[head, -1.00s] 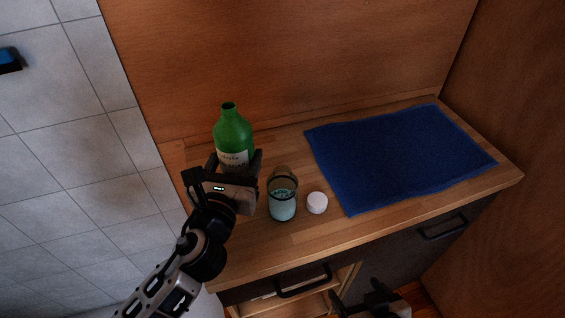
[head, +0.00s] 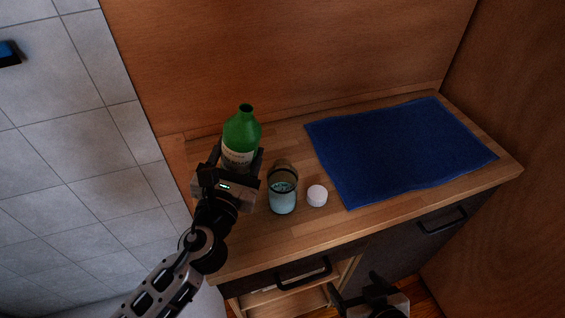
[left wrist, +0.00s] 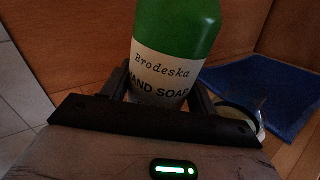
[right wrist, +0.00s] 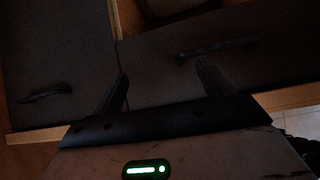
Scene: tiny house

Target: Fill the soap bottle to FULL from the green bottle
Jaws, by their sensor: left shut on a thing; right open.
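The green bottle (head: 241,133) is an uncapped hand soap bottle with a pale label. My left gripper (head: 238,162) is shut around its body, and the bottle leans slightly right. Its label shows in the left wrist view (left wrist: 160,75). The soap bottle (head: 282,190) is a clear, open container upright on the counter, right of the green bottle. It holds pale blue-green liquid in its lower part; I cannot read a FULL mark. It is partly hidden by a finger in the left wrist view (left wrist: 248,108). My right gripper (head: 356,288) is open and empty, low before the cabinet.
A white round cap (head: 317,195) lies just right of the soap bottle. A blue towel (head: 400,150) covers the counter's right part. The wooden counter (head: 270,240) is clear in front. Below, an open drawer (head: 295,300) and dark-handled doors show. A wooden wall stands behind.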

